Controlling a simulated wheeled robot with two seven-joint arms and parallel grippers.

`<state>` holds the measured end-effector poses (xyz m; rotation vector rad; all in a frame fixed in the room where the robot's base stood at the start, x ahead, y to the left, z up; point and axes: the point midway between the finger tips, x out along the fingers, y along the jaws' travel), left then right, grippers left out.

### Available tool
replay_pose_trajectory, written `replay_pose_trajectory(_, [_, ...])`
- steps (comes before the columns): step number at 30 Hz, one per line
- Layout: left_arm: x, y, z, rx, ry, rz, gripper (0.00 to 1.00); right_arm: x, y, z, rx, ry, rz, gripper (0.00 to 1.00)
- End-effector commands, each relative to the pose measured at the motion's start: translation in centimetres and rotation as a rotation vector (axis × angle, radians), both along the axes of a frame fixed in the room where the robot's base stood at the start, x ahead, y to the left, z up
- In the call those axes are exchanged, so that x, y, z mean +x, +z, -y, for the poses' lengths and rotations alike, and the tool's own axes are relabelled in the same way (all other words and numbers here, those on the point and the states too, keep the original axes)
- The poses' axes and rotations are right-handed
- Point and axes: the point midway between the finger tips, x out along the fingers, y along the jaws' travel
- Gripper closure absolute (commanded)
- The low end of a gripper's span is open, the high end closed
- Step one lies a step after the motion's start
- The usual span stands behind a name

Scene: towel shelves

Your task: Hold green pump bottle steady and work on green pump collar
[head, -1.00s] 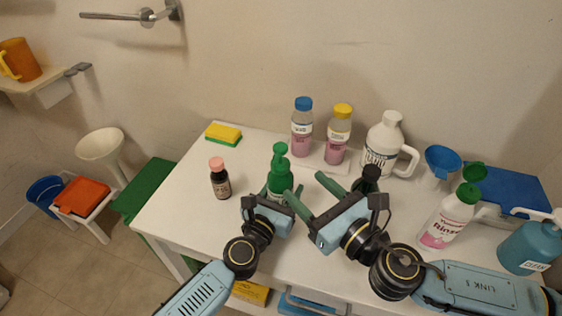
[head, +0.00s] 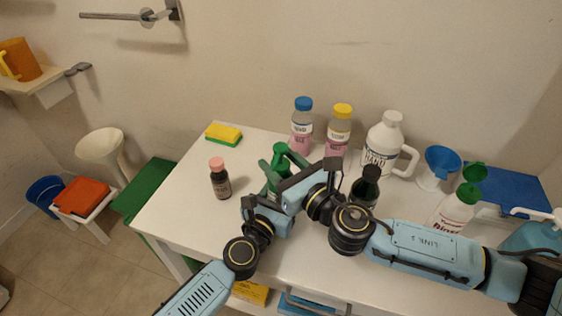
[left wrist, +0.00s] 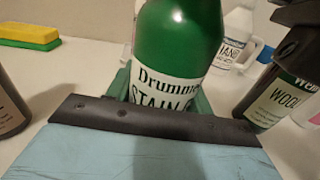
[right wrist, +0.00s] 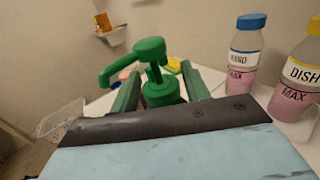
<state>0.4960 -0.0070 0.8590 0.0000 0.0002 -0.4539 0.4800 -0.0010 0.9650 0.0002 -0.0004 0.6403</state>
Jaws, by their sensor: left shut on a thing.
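The green pump bottle (head: 275,183) stands upright on the white table. Its label and green body fill the left wrist view (left wrist: 180,45). My left gripper (head: 268,192) is shut on the bottle's body, with a finger on each side. The green pump collar (right wrist: 163,93) and the pump head with its spout (right wrist: 140,58) show in the right wrist view. My right gripper (right wrist: 163,88) is open at pump height, one finger on each side of the collar, with narrow gaps. In the head view my right gripper and arm partly hide the bottle.
A brown bottle with a pink cap (head: 220,180) stands left of the pump bottle, a dark bottle (head: 367,187) right. Blue-capped (head: 302,125) and yellow-capped (head: 340,130) bottles and a white jug (head: 384,140) stand behind. A sponge (head: 224,134) lies back left. The table's left front is clear.

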Motion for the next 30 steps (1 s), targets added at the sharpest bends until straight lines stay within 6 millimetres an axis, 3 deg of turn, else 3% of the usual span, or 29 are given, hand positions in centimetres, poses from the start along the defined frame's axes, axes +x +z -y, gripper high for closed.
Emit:
replay_pose_trajectory(1, [0.01, 0.00, -0.02, 0.000, 0.000, 0.000, 0.81, -0.02, -0.01, 0.01, 0.000, 0.000, 0.000, 0.61])
replay_pose_trajectory(7, [0.01, 0.00, -0.03, 0.000, 0.001, 0.000, 0.81, -0.01, -0.02, 0.03, 0.000, -0.001, 0.000, 0.86])
replay_pose_trajectory(13, [0.01, -0.01, -0.03, 0.000, 0.001, 0.000, 0.81, -0.06, -0.04, -0.09, 0.003, -0.046, 0.000, 0.86])
replay_pose_trajectory(24, [0.00, 0.00, -0.01, 0.000, 0.000, 0.000, 0.81, -0.07, -0.07, -0.18, 0.003, -0.342, -0.002, 0.86])
replay_pose_trajectory(30, [-0.01, 0.00, 0.00, 0.000, 0.000, 0.000, 0.81, -0.04, -0.07, 0.00, -0.001, -0.401, -0.002, 0.86])
